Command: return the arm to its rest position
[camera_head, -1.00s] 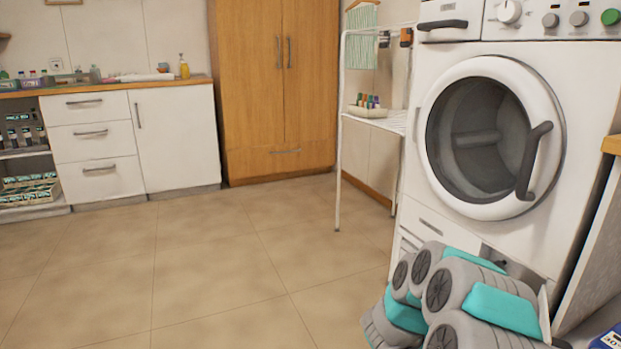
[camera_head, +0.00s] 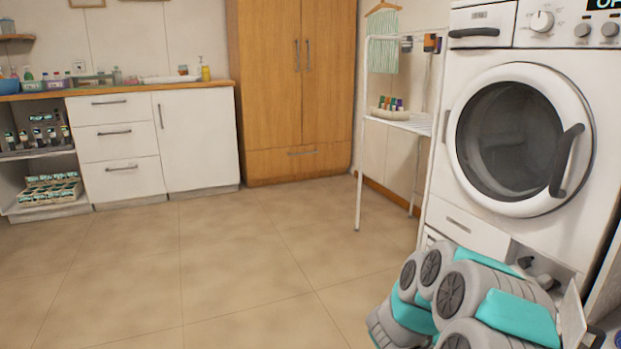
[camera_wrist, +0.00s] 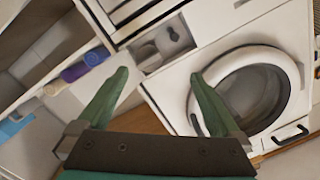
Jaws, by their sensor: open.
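My arm (camera_head: 480,300), grey with teal panels, is folded at the lower right of the head view, in front of the washing machine. My gripper (camera_wrist: 157,100) shows in the wrist view with its two green fingers spread wide apart and nothing between them. The gripper's fingers are not clearly seen in the head view. Behind the fingers, the wrist view shows the white washing machine (camera_wrist: 178,78) tilted, with its round door at the right.
The washing machine (camera_head: 470,225) stands close at the right, door shut. A white rack (camera_head: 359,180) is left of it. A wooden wardrobe (camera_head: 290,90) and white cabinets (camera_head: 195,140) line the back wall. The tiled floor (camera_head: 200,260) is clear at the middle and left.

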